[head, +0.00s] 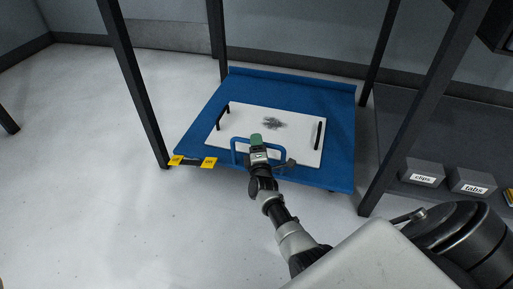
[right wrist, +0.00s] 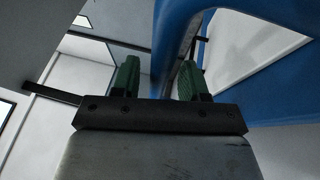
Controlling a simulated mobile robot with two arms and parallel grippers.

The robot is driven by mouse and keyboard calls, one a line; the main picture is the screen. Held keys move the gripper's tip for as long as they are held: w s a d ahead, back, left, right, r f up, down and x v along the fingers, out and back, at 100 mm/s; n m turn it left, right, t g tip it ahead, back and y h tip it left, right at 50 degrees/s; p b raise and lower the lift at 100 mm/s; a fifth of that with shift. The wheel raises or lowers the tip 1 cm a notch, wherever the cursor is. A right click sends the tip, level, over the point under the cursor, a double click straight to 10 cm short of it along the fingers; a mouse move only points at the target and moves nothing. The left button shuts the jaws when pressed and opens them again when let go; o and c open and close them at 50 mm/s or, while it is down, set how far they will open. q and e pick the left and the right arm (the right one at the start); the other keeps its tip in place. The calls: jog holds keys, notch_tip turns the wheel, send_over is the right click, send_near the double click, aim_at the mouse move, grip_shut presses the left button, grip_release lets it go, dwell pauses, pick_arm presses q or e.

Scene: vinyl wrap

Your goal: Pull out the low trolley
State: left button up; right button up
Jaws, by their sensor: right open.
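The low blue trolley (head: 335,98) stands on the floor between the dark legs of a bench. Its blue handle (head: 233,150) rises at the front edge. My right gripper (head: 257,141) is at this handle, coming from the front. In the right wrist view its green fingers (right wrist: 160,80) are open, with the blue handle bar (right wrist: 166,45) between them. A gap shows beside the bar; whether a finger touches it I cannot tell. My left gripper is not in view.
A white panel (head: 230,118) with black handles and a dark smudge lies on the trolley. Dark bench legs (head: 135,85) stand on both sides. A shelf at right holds boxes labelled clips (head: 424,172) and tabs (head: 470,183). The floor in front and at left is clear.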

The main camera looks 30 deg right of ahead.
jog(key=shift+w+d+r, duration=0.1)
jog(key=shift+w, duration=0.15)
grip_shut()
